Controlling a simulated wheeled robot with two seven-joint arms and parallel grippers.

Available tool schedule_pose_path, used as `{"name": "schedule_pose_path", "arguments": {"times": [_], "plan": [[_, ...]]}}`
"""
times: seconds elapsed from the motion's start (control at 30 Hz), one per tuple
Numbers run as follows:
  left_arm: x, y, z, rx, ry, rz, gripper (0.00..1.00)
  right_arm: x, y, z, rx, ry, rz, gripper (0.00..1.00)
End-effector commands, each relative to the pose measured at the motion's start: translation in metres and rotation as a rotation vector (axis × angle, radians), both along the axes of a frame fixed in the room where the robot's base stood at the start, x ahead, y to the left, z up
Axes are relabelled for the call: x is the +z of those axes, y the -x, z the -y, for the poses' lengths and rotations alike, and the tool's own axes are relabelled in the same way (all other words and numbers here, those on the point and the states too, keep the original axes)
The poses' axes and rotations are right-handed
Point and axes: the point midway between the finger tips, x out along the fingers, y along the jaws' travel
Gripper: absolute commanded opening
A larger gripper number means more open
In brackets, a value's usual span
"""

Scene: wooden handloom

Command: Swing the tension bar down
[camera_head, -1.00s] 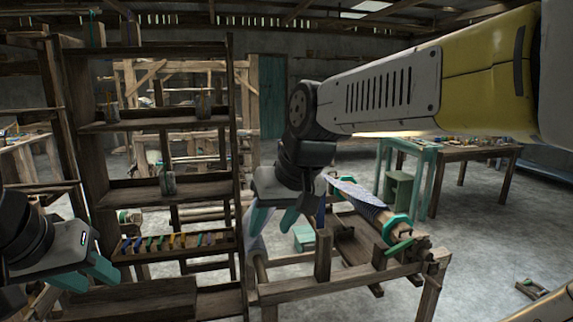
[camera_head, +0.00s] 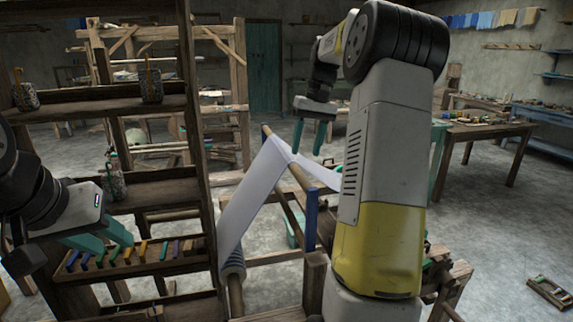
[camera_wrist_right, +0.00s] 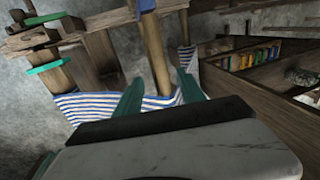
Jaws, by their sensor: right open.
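The wooden loom frame stands at centre in the head view, with pale cloth (camera_head: 255,190) draped over a raised wooden bar (camera_head: 298,172). A blue-painted upright piece (camera_head: 311,218) stands beside the cloth; I cannot tell for sure which part is the tension bar. My right gripper (camera_head: 309,140) is open and empty, fingers pointing down, above and behind the raised bar. In the right wrist view, its fingers (camera_wrist_right: 160,95) point towards blue-striped cloth (camera_wrist_right: 95,105) and a wooden post (camera_wrist_right: 154,50). My left gripper (camera_head: 97,240) is open at the shelf. My right arm hides the loom's right part.
A wooden rack (camera_head: 198,150) with jars and a row of coloured pieces (camera_head: 145,250) stands close on the left. Another wooden frame (camera_head: 165,35) is behind. Tables (camera_head: 480,130) are at the right back. The floor at right is mostly open.

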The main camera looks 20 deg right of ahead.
Motion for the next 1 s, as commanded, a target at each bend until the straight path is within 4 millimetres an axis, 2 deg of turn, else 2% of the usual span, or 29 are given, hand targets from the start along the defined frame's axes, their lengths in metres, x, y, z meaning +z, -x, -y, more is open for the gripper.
{"name": "schedule_pose_path", "arguments": {"times": [0.5,0.87,1.0], "plan": [[0.000,0.000,0.000,0.000,0.000,0.000,0.36,-0.068,-0.001,-0.014,0.001,-0.001,-0.002,0.47],[0.000,0.000,0.000,0.000,0.000,0.000,0.36,-0.075,-0.001,-0.015,0.001,0.000,0.000,0.47],[0.000,0.000,0.000,0.000,0.000,0.000,0.36,-0.075,-0.001,-0.015,0.001,0.000,0.000,0.21]]}}
